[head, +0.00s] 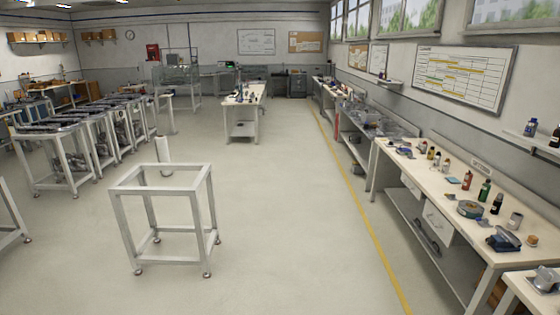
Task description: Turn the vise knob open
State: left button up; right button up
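Neither of my grippers is in view. No vise knob can be made out. A small dark blue object (504,241) near the front of the right workbench may be a vise, but it is too small to tell. A grey metal object (545,279) stands on the nearer bench at the right edge, and its kind is also unclear.
An open white metal frame (211,205) stands on the floor ahead, left of centre, with a white cylinder (163,152) behind it. Benches (400,162) with bottles line the right wall. A table (241,104) stands farther back. Floor between frame and yellow line (359,210) is clear.

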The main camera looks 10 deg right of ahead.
aim_at(489, 240)
jog(key=z, duration=0.15)
jog(key=i, duration=1.95)
jog(key=z, duration=0.3)
jog(key=i, duration=1.9)
jog(key=z, duration=0.45)
jog(key=i, duration=1.9)
jog(key=z, duration=0.9)
jog(key=i, duration=1.05)
jog(key=z, duration=1.95)
jog(key=i, duration=0.95)
jog(key=z, duration=1.3)
jog(key=i, duration=1.3)
jog(key=z, duration=0.25)
